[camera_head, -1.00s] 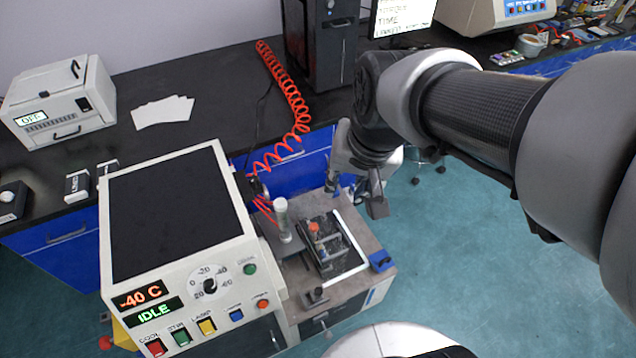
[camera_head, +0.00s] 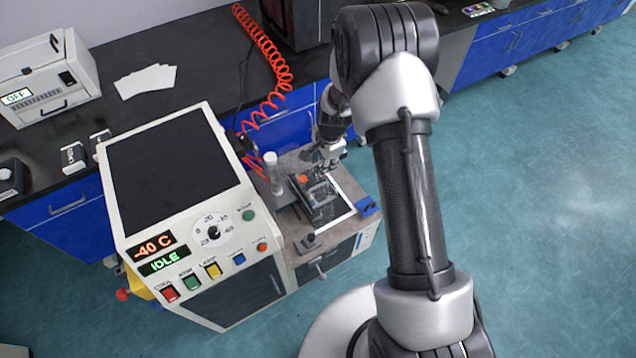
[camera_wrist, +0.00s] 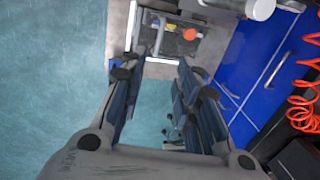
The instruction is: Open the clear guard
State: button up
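The clear guard (camera_head: 322,193) is a see-through cover over a small dark fixture with an orange-red part, on the grey bench beside the cream machine. It looks closed, though its clear walls are hard to make out. In the wrist view the guard (camera_wrist: 176,34) lies at the top, just beyond the fingertips, with a pale bar-like handle on its near side. My gripper (camera_head: 330,158) is above the far side of the guard. In the wrist view my gripper (camera_wrist: 160,62) has its fingers spread and nothing between them. Contact with the guard is not visible.
The cream machine (camera_head: 180,170), reading -40 C and IDLE, stands left of the guard. A white-capped cylinder (camera_head: 271,170) rises close beside it. A red coiled hose (camera_head: 270,60) hangs behind. A blue block (camera_head: 368,206) sits at the bench's right edge. Open floor lies right.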

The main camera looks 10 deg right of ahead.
jog(key=w+f+b, duration=0.1)
jog(key=f, duration=0.4)
jog(key=w+f+b, duration=0.1)
jog(key=f+b, duration=0.1)
jog(key=f, duration=0.4)
jog(key=w+a+f+b, duration=0.1)
jog(key=f, duration=0.4)
jog(key=shift+w+f, duration=0.1)
jog(key=shift+f, duration=0.25)
jog(key=shift+c, duration=0.2)
grip_shut()
